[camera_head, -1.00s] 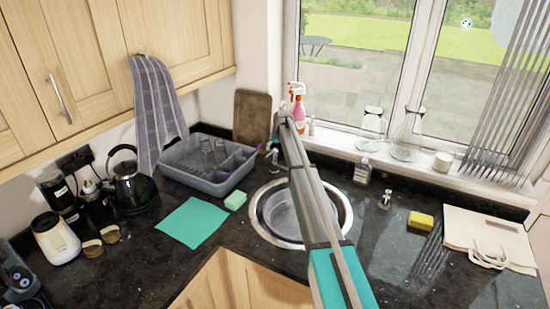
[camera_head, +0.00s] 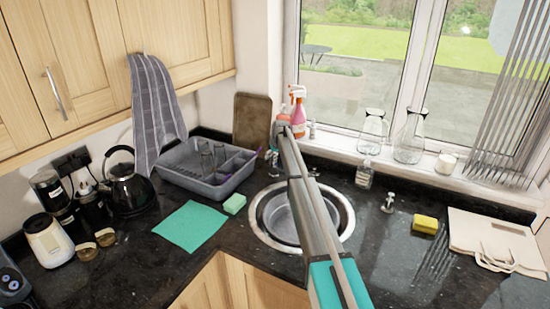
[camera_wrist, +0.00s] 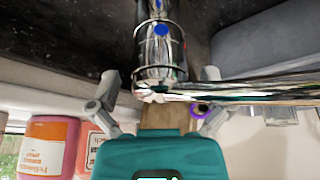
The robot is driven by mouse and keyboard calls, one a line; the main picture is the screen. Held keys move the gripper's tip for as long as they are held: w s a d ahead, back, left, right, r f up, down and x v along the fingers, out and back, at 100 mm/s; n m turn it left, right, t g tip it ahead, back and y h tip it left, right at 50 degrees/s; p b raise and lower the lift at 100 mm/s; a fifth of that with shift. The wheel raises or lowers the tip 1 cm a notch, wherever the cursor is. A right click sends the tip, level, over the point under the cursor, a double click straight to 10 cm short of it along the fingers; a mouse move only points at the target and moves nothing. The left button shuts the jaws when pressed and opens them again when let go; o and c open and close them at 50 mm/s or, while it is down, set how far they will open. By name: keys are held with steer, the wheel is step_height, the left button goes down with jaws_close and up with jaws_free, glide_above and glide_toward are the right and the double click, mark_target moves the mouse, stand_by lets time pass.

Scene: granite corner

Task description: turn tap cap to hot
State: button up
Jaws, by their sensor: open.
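The chrome tap fills the upper middle of the wrist view, its upright body (camera_wrist: 160,50) carrying a blue mark. Its spout (camera_wrist: 255,90) runs off to the right. My gripper (camera_wrist: 160,76) is open, with one finger on each side of the chrome body; I cannot tell whether either finger touches it. In the head view my gripper (camera_head: 281,132) is at the back of the sink (camera_head: 345,215), and my arm hides most of the tap.
A pink spray bottle (camera_head: 298,112) stands behind my gripper. A grey dish rack (camera_head: 190,172) is to the left, a soap bottle (camera_head: 364,174) to the right. Glass jugs (camera_head: 410,140) line the sill. A yellow sponge (camera_head: 425,224) lies on the counter.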

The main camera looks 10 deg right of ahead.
steer(key=c, duration=1.3)
